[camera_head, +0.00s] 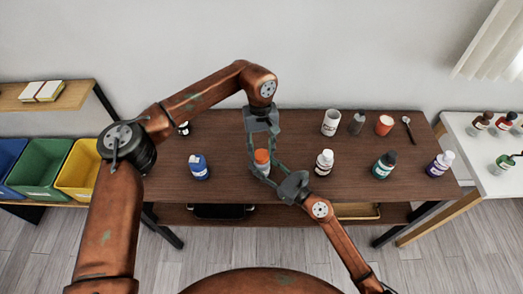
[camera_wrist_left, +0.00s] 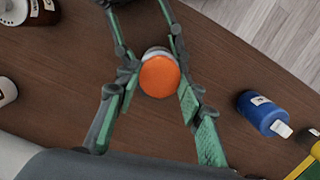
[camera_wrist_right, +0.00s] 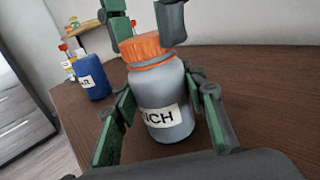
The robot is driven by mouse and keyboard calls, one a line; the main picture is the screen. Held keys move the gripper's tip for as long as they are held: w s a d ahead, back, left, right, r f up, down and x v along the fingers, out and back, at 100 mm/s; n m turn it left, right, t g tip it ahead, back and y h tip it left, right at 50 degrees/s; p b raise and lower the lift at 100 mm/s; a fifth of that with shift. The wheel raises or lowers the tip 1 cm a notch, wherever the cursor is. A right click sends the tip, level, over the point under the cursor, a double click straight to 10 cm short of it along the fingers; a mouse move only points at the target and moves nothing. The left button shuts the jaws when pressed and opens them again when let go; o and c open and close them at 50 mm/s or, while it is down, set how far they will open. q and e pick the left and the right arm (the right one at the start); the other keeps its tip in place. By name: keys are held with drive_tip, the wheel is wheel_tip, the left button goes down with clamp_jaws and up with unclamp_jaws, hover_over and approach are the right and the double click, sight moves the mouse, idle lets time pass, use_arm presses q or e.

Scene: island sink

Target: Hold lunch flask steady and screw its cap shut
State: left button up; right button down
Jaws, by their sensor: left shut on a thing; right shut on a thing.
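The lunch flask (camera_head: 261,168) is a grey bottle with an orange cap (camera_head: 262,156), upright on the brown table near the middle. The right wrist view shows its grey body (camera_wrist_right: 165,112), a white label reading partly "NCH", and the cap (camera_wrist_right: 143,48) on its top. My left gripper (camera_head: 261,150) comes from above and is shut on the cap; in the left wrist view the cap (camera_wrist_left: 160,75) lies between its fingers. My right gripper (camera_head: 268,172) comes from the front right and is shut on the flask body. The thread under the cap is hidden.
A blue bottle (camera_head: 199,167) stands left of the flask. A white bottle (camera_head: 324,162), a teal bottle (camera_head: 384,165) and a purple bottle (camera_head: 440,164) stand to the right.

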use_arm(q)
drive_tip(key=m, duration=0.4)
drive_tip(key=m+y, duration=0.1)
drive_tip(key=m, duration=0.5)
drive_tip(key=shift+d, duration=0.1)
drive_tip(key=o, duration=0.7)
drive_tip(key=shift+o, duration=0.2)
drive_tip(key=shift+r, duration=0.1)
drive_tip(key=shift+r, duration=2.15)
drive_tip(key=shift+c, duration=0.4)
